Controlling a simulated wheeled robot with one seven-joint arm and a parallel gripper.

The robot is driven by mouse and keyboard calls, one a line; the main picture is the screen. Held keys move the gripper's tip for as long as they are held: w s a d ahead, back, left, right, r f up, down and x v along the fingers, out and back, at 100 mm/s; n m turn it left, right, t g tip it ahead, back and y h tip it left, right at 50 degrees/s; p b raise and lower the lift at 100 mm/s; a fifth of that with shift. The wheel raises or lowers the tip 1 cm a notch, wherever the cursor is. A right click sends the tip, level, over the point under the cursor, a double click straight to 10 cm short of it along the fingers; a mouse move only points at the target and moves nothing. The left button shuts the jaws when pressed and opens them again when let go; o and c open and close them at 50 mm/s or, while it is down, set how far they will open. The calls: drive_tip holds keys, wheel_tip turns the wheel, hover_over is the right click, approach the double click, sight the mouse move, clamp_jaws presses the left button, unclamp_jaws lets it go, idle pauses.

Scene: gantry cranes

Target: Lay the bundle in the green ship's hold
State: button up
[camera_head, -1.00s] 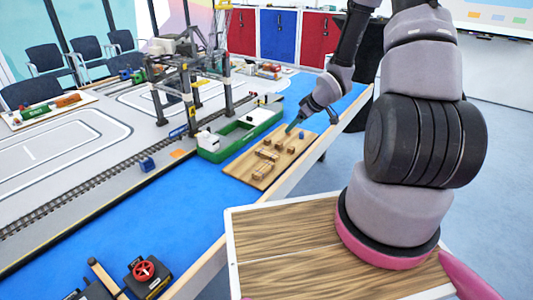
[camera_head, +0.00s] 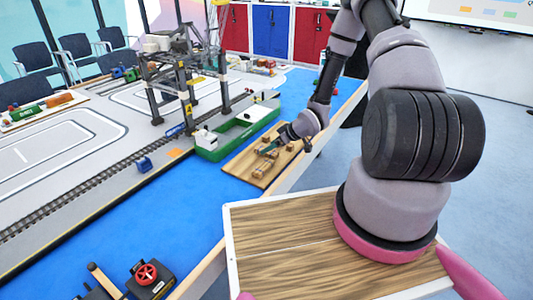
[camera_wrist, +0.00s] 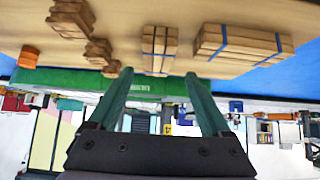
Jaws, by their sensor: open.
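The green ship (camera_head: 207,156) lies on the blue strip in the head view, its long open hold running between the white blocks at its ends. Its green side also shows in the wrist view (camera_wrist: 60,80). A tan, blue-strapped bundle (camera_wrist: 158,48) lies on the wooden board, near the space between my fingertips in the wrist view. A larger strapped bundle (camera_wrist: 240,42) lies to its right. My gripper (camera_head: 265,151) is open, its two teal fingers (camera_wrist: 160,88) apart with nothing between them. It is low over the board; the arm partly hides the board.
The wooden board (camera_head: 235,167) lies beside the ship at the table edge and carries several small brown stacks (camera_wrist: 72,18). A grey gantry crane (camera_head: 185,85) stands behind the ship. Blue surface (camera_head: 170,210) in front is clear.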

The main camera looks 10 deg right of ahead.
drive_tip(key=x, duration=0.3)
drive_tip(key=shift+w+a+f, duration=0.15)
drive_tip(key=shift+w, duration=0.25)
clamp_jaws()
